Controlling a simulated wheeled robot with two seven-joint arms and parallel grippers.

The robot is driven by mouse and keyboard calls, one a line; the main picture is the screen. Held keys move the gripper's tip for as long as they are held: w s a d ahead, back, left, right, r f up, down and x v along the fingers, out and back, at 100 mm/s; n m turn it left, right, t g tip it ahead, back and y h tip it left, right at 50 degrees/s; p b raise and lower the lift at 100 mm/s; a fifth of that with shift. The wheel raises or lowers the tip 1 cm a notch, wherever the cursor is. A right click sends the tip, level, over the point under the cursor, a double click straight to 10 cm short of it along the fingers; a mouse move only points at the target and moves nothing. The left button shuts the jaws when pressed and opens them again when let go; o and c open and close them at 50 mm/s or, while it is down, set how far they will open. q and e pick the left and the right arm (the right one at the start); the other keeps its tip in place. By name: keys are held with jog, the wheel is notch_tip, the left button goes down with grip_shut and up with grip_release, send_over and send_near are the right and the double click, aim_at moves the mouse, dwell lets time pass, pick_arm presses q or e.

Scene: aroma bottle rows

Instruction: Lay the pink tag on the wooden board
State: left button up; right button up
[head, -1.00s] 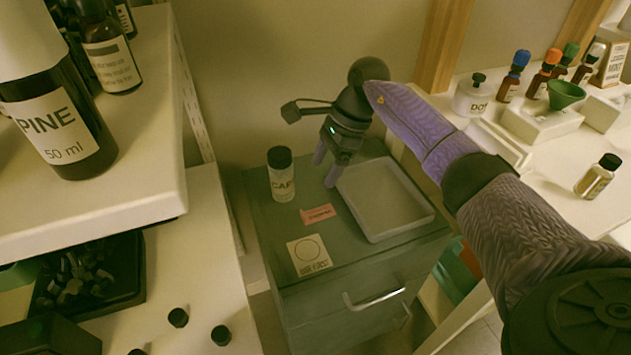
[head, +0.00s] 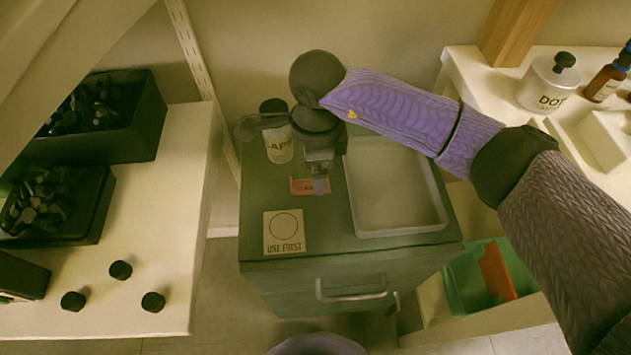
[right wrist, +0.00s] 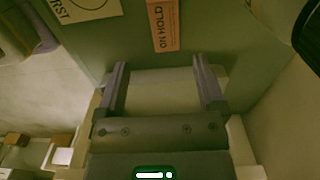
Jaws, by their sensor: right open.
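The pink tag (head: 305,186), printed ON HOLD, lies on the green cabinet top (head: 335,225). It also shows in the right wrist view (right wrist: 165,27). My right gripper (head: 320,186) is above the cabinet at the tag, partly covering it in the head view. In the right wrist view my open fingers (right wrist: 162,78) point towards the tag, with nothing between them. An upright piece of wood (head: 515,35) stands at the upper right of the head view; I cannot tell whether it is the wooden board. My left gripper is not in view.
A white tray (head: 395,231) stands right of the tag. A square USE FIRST card (head: 285,232) lies in front. A black-capped bottle (head: 279,150) stands behind, partly hidden. A white shelf (head: 165,220) with loose caps is left, and a white table (head: 480,75) right.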

aim_at(310, 184)
jog(key=f+b, duration=0.2)
jog(key=f, duration=0.3)
jog(key=shift+w+d+f+b, duration=0.1)
jog(key=shift+w+d+b, duration=0.05)
jog(key=shift+w+b, duration=0.25)
jog(key=shift+r, duration=0.2)
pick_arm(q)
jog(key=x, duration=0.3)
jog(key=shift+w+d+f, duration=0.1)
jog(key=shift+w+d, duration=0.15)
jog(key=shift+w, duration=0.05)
pick_arm(e)
jog(key=shift+f, duration=0.15)
jog(key=shift+c, duration=0.3)
jog(key=c, duration=0.9)
grip_shut()
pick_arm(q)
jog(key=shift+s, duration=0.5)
